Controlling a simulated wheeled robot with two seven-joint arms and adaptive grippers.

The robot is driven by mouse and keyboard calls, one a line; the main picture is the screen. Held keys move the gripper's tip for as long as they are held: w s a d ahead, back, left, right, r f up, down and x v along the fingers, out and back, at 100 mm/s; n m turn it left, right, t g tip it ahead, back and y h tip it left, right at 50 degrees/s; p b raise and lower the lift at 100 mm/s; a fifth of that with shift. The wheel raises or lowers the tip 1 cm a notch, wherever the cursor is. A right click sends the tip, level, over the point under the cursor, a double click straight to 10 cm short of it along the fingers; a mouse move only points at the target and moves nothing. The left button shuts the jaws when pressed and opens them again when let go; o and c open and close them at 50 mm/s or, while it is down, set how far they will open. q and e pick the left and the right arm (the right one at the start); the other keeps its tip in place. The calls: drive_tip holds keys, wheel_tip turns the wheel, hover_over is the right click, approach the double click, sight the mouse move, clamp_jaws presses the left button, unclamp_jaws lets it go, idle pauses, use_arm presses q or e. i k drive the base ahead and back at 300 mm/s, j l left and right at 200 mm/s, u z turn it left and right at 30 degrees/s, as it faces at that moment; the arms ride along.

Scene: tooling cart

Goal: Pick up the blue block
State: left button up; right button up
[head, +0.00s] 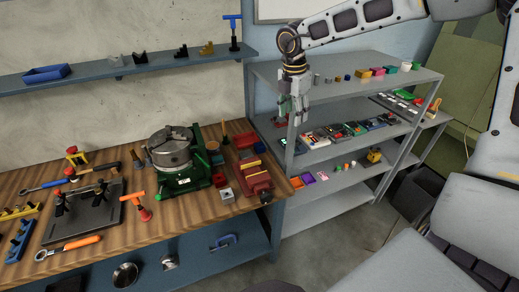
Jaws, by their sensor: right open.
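I cannot pick out a plain blue block with certainty. Small blue pieces show: a blue item (375,122) among the things on the rack's middle shelf, and a stepped blue piece (19,241) at the bench's left end. My right gripper (293,118) points down at the left end of the grey rack, in front of its shelves. It is open, with nothing visible between its fingers. My left gripper is out of view.
The grey rack (330,96) carries small coloured blocks on top and boxes below. The wooden bench (190,214) holds a green-based chuck (178,165), a red vise (256,178) and tools. A blue tray (46,73) sits on the wall shelf (100,75).

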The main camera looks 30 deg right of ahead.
sight(258, 149)
drive_tip(key=i, duration=1)
